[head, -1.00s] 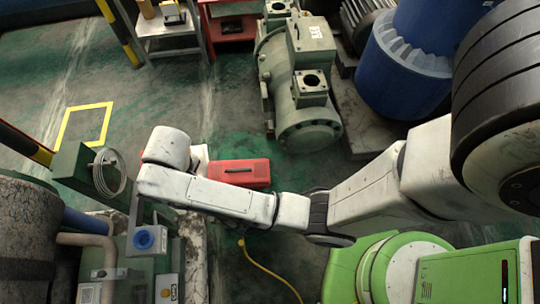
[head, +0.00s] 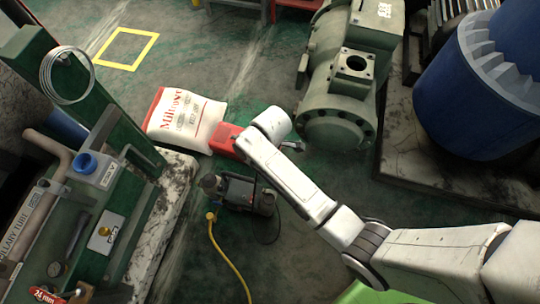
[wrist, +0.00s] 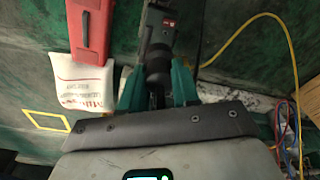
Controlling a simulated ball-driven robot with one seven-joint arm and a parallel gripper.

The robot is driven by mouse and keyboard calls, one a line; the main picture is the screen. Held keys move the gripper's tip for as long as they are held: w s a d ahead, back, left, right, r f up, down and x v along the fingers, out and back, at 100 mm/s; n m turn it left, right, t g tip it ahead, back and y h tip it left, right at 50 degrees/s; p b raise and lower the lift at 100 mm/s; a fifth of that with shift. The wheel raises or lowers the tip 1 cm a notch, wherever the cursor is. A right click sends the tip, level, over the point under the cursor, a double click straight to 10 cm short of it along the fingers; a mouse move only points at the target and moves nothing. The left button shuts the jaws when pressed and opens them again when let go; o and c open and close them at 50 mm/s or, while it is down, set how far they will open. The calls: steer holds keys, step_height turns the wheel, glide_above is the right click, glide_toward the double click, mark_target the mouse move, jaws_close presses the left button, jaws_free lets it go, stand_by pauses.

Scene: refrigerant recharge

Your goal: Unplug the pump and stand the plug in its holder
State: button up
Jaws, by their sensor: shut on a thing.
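The pump (head: 240,195), a small dark machine, stands on the floor left of my arm in the head view. It also shows at the top of the wrist view (wrist: 160,28), beyond my fingers. My gripper (wrist: 157,92) has two green fingers, closed on a small dark piece that looks like the plug (wrist: 157,97), mostly hidden between them. In the head view my gripper is hidden by my arm. A blue round socket-like fitting (head: 87,163) sits on a grey box on the green bench at left. I cannot tell which thing is the plug's holder.
A yellow hose (head: 222,255) runs from the pump. A white printed sack (head: 183,118) and a red case (head: 226,138) lie behind it. The green bench (head: 85,235) is at left.

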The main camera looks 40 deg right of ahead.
steer(key=shift+s+f+n+g+b, duration=0.2)
steer(key=shift+s+f+n+b, duration=0.3)
steer(key=shift+f+n+b, duration=2.45)
steer(key=shift+s+f+n+g+b, duration=0.2)
steer(key=shift+s+f+n+b, duration=0.35)
steer(key=shift+f+b, duration=4.65)
steer(key=shift+s+f+n+g+b, duration=0.35)
steer(key=shift+f+n+b, duration=1.4)
steer(key=shift+f, duration=4.6)
steer(key=shift+s+f+b, duration=0.1)
steer(key=shift+f+b, duration=0.45)
steer(key=shift+f, duration=0.95)
steer(key=o, duration=1)
step_height(320, 180, up, 11)
steer(key=d+p, duration=0.1)
steer(key=p, duration=0.4)
steer(key=shift+w+f+p, duration=0.15)
steer(key=shift+w+p, duration=0.05)
steer(key=shift+p, duration=0.2)
